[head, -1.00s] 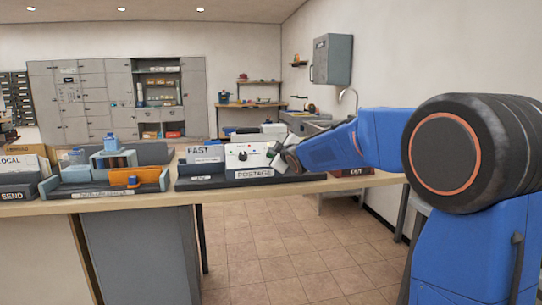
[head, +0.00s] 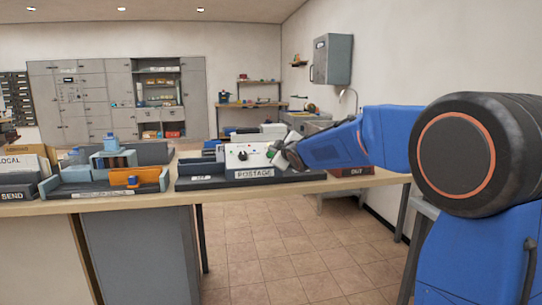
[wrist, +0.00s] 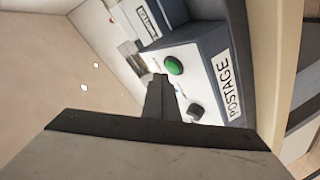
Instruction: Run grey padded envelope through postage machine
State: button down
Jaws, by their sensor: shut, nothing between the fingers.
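The postage machine (head: 247,158) is a white box with a dark base and a POSTAGE label, standing on the counter. Its front has a dark knob (head: 243,156), also seen in the wrist view (wrist: 195,112), and a green button (wrist: 174,65). My gripper (head: 278,158) is at the machine's right front. In the wrist view my shut, empty fingers (wrist: 160,92) are close to the button, between it and the knob. Whether they touch the machine I cannot tell. I cannot make out the grey padded envelope in either view.
The long counter (head: 130,200) carries a blue-grey tray (head: 100,187) with an orange item (head: 130,178) left of the machine. SEND (head: 15,192) and LOCAL (head: 22,163) bins stand at far left. The tiled floor ahead is clear.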

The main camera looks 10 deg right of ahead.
jog(key=s+r, duration=0.1)
jog(key=r, duration=0.1)
jog(key=s+r, duration=0.2)
jog(key=shift+r, duration=0.1)
dwell(0.4)
dwell(0.4)
jog(key=s+d+f+m+g+h, duration=0.1)
jog(key=s+d+f+m+g, duration=0.2)
jog(key=s, duration=0.6)
jog(key=s+d+f+m+h, duration=0.2)
jog(key=s+d+f, duration=0.15)
jog(key=s, duration=0.45)
jog(key=s+d+f+m+g+h, duration=0.1)
jog(key=s+d+f+m+g, duration=0.2)
jog(key=s, duration=0.6)
jog(key=s+a+f+m+g, duration=0.1)
jog(key=s+f, duration=0.5)
jog(key=s, duration=0.3)
jog(key=s+a+f+m+g+y, duration=0.1)
jog(key=s+f+g, duration=0.1)
jog(key=s+f, duration=0.4)
jog(key=s+f+m+g, duration=0.2)
jog(key=s+f, duration=0.4)
jog(key=s, duration=0.7)
jog(key=shift+s+a+y, duration=0.15)
jog(key=shift+a+y, duration=0.25)
